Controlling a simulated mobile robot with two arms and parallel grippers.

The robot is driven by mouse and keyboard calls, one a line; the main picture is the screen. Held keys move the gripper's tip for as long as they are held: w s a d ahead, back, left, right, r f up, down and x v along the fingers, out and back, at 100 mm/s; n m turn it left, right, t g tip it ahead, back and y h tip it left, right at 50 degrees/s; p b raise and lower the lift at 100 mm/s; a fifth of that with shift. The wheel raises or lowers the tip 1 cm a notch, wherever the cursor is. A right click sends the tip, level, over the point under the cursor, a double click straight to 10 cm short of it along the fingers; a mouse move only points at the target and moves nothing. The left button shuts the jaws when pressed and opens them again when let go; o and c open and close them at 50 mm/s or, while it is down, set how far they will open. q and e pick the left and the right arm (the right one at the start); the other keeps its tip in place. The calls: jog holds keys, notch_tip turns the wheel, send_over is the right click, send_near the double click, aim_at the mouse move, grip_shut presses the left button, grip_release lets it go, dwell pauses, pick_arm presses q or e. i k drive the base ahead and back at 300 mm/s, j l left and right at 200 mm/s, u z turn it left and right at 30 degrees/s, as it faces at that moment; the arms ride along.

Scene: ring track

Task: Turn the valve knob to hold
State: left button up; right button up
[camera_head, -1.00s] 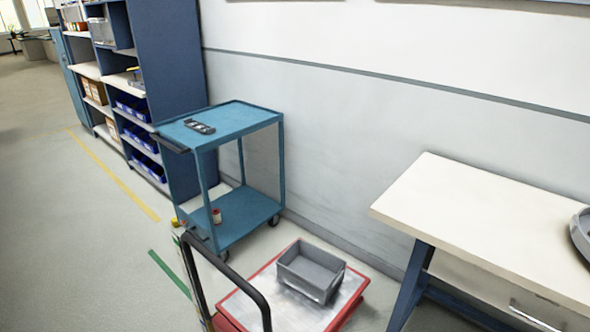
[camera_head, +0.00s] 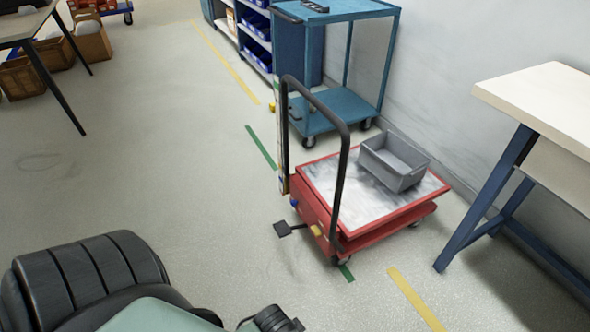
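No part is clearly recognisable as the valve knob. The red lift cart (camera_head: 320,222) stands in the middle right, with a black push handle, a metal top and a black foot pedal (camera_head: 284,229). A small yellow part (camera_head: 316,230) and a small blue part (camera_head: 294,202) show on its handle end; I cannot tell whether either is the knob, or read any label. Neither of my grippers is in view.
A grey bin (camera_head: 394,160) sits on the cart. A blue trolley (camera_head: 345,108) stands behind it, a white-topped workbench (camera_head: 545,100) at right. A black ribbed form (camera_head: 85,270) fills the lower left. The floor (camera_head: 180,160) left of the cart is open.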

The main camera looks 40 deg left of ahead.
aim_at(317, 230)
jog(key=u, duration=1.1)
